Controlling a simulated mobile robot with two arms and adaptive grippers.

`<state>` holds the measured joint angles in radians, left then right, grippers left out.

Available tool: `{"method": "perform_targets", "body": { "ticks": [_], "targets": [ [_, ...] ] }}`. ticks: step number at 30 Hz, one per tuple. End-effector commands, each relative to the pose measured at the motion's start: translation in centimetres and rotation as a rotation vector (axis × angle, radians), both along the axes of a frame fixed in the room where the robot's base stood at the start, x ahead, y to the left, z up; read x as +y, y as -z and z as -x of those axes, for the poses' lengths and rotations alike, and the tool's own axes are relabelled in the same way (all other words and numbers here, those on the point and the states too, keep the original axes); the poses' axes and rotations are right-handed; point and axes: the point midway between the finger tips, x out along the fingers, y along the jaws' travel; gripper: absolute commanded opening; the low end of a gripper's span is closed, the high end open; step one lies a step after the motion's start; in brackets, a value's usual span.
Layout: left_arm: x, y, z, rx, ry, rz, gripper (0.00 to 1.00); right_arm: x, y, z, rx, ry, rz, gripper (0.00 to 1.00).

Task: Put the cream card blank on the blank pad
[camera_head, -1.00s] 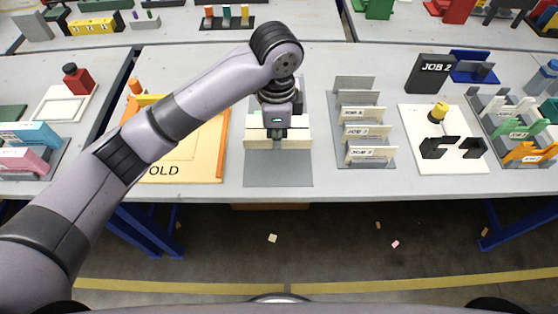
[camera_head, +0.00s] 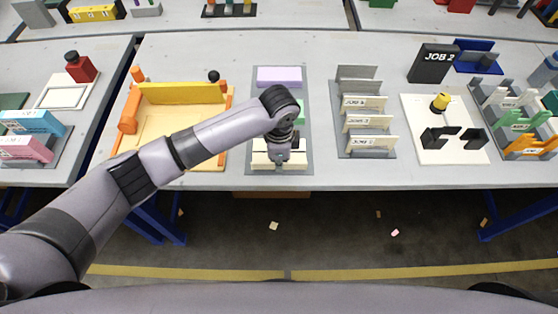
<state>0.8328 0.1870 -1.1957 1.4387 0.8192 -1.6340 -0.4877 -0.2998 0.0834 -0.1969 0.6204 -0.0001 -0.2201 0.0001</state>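The cream card blank (camera_head: 262,163) is a wide pale block low over the front end of a long grey plate (camera_head: 305,152). My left gripper (camera_head: 279,163) comes down over the middle of the blank and is shut on it; its fingertips are partly hidden. I cannot tell whether the blank touches the plate. Behind it on the plate are a lilac block (camera_head: 279,77) and a green block (camera_head: 301,112), the green one partly hidden by my arm. No label marks the blank pad; the grey plate under the blank may be it. My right gripper is not in view.
An orange-framed tray (camera_head: 228,112) stands left, partly covered by my arm. Right of the plate is a grey rack (camera_head: 357,72) with JOB cards. Further right lies a white board (camera_head: 418,112) with black brackets and a yellow knob. The table's front edge is close.

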Motion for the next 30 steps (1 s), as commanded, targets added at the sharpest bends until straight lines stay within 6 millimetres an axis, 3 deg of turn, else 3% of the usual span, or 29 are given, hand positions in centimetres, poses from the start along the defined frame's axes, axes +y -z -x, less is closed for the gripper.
{"method": "perform_targets", "body": {
  "ticks": [8, 9, 18, 30],
  "targets": [
    [-0.02, 0.31, 0.02, 0.001, 0.000, 0.000, 0.00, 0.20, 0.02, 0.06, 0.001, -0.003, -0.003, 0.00],
    [-0.03, 0.24, 0.00, 0.000, 0.000, 0.001, 0.06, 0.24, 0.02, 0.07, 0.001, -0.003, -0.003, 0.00],
    [-0.02, 0.22, 0.00, 0.000, 0.000, 0.000, 0.25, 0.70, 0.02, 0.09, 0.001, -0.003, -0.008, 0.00],
    [-0.04, -0.66, -0.05, -0.001, 0.001, 0.002, 0.25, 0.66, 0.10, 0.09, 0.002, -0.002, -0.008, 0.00]
  ]
}}
